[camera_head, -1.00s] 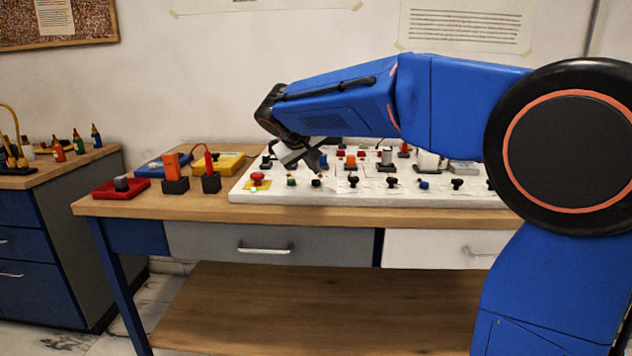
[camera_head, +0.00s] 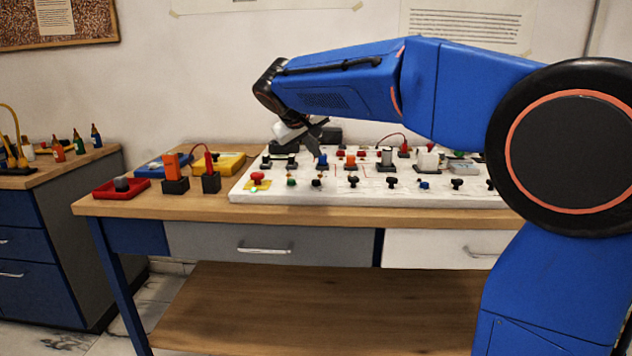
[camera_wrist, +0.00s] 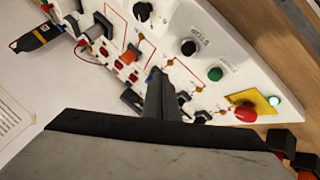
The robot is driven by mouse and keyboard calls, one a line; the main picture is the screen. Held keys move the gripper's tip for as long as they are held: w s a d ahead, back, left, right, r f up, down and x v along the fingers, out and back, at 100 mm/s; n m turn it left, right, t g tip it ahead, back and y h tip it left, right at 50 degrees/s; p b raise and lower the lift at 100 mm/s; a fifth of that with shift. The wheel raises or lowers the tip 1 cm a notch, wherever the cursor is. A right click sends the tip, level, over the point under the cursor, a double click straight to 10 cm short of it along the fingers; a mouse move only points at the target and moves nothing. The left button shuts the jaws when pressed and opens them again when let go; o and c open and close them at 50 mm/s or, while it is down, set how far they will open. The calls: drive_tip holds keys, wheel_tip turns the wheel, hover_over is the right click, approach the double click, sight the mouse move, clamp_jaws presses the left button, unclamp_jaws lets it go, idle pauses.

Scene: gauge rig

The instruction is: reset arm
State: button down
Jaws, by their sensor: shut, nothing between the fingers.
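My blue arm reaches in from the right in the head view. My gripper (camera_head: 318,134) is above the back left part of the white panel board (camera_head: 300,197), apart from it. In the wrist view the dark fingers (camera_wrist: 162,88) are together with nothing between them. The board also fills much of the wrist view (camera_wrist: 225,60), with a red button (camera_wrist: 245,112) on a yellow plate, a green button (camera_wrist: 215,74) and a black knob (camera_wrist: 189,48). The fingers hide part of the board there.
Left of the board on the bench are a red tray (camera_head: 105,191), black holders with an orange block (camera_head: 171,167) and a red probe (camera_head: 209,162), and a yellow case (camera_head: 232,162). A side cabinet (camera_head: 50,250) with bottles stands at the left. The air above the bench's left end is clear.

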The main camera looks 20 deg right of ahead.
drive_tip(key=s+d+f+g+y, duration=0.1)
drive_tip(key=s+d+f, duration=0.2)
drive_tip(key=s, duration=0.4)
drive_tip(key=s+d+f+y, duration=0.1)
drive_tip(key=s+d+f, duration=0.15)
drive_tip(key=s, duration=0.55)
drive_tip(key=s+d+f+g, duration=0.1)
drive_tip(key=s+d+f, duration=0.25)
drive_tip(key=s, duration=0.35)
drive_tip(key=s+f+m+y, duration=0.1)
drive_tip(key=s+f, duration=0.6)
drive_tip(key=s, duration=0.3)
drive_tip(key=s+a+f+y, duration=0.1)
drive_tip(key=s+f+y, duration=0.1)
drive_tip(key=s+f, duration=0.6)
drive_tip(key=shift+s+f+m+g, duration=0.3)
drive_tip(key=shift+s+m, duration=0.1)
drive_tip(key=shift+s, duration=0.75)
